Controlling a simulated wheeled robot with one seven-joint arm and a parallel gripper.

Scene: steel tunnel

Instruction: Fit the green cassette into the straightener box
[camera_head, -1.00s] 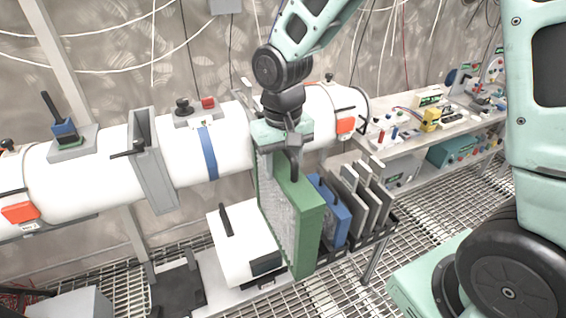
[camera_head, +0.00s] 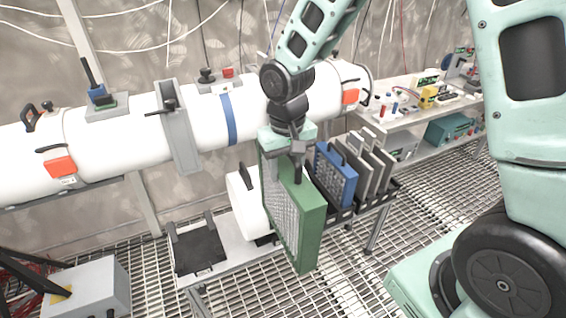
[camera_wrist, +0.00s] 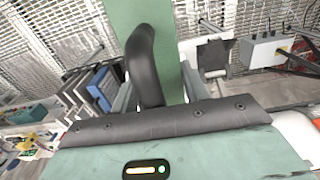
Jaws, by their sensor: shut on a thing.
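The green cassette (camera_head: 309,228), a deep green frame with a pale mesh face, hangs upright below my gripper (camera_head: 297,165). A grey box-like housing (camera_head: 180,140) around the tube, left of the gripper, looks like the straightener box. Its inside cannot be seen from here.
A rack holds a blue cassette (camera_head: 336,178) and several grey panels (camera_head: 370,170), close to the right of the green cassette. A white rounded part (camera_head: 243,205) and a black tray (camera_head: 198,248) are on the low bench. A grey box (camera_head: 88,290) stands lower left.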

